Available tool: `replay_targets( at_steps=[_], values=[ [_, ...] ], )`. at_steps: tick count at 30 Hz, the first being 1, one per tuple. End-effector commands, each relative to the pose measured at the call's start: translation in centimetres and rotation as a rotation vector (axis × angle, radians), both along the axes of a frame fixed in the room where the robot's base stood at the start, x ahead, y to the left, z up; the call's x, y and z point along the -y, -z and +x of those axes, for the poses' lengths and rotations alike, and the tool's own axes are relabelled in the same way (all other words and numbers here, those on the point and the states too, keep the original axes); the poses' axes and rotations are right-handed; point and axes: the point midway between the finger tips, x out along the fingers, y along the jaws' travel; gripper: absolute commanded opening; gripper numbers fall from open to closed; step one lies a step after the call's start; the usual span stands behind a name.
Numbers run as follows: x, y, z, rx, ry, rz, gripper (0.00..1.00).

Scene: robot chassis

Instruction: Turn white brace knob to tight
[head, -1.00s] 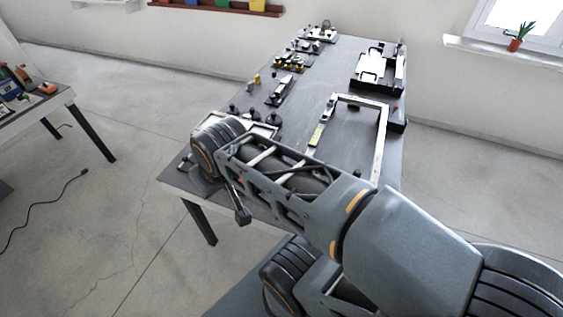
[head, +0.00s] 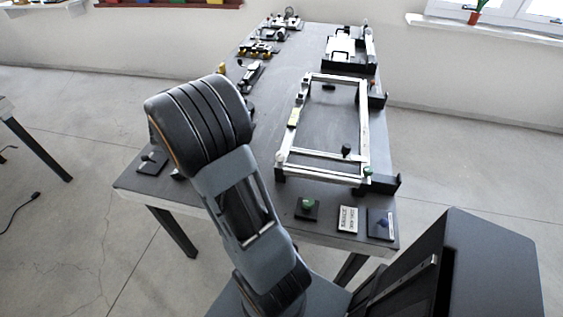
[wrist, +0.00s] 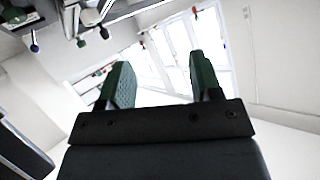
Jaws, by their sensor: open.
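A pale frame (head: 364,125) of light metal bars lies on the dark table. A small white knob (head: 280,157) sits at its near left corner; whether it is tight or loose cannot be told. A green knob (head: 367,171) is at the near right corner, and a black knob (head: 346,150) stands by the near crossbar. My gripper (wrist: 160,77) shows in the wrist view with its two green-padded fingers apart and nothing between them. It points towards windows and a wall, away from the frame. The gripper is not visible in the head view.
On the table (head: 215,195), a green-knobbed block (head: 306,208) and a label card (head: 347,219) lie near the front edge. Black fixtures (head: 348,50) stand at the back right. Several small devices line the left side. My arm covers part of the left side.

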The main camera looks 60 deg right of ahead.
Motion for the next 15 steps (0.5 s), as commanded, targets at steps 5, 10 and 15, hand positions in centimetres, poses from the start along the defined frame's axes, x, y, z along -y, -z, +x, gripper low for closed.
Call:
replay_targets(
  at_steps=[5,10,15],
  values=[
    [-1.1,3.3,-3.3,-0.160,0.251,0.083,0.59],
    [-1.5,4.3,-4.9,-0.223,0.341,0.120,0.59],
    [-0.1,5.2,-6.9,-0.230,0.353,0.125,0.59]
  ],
)
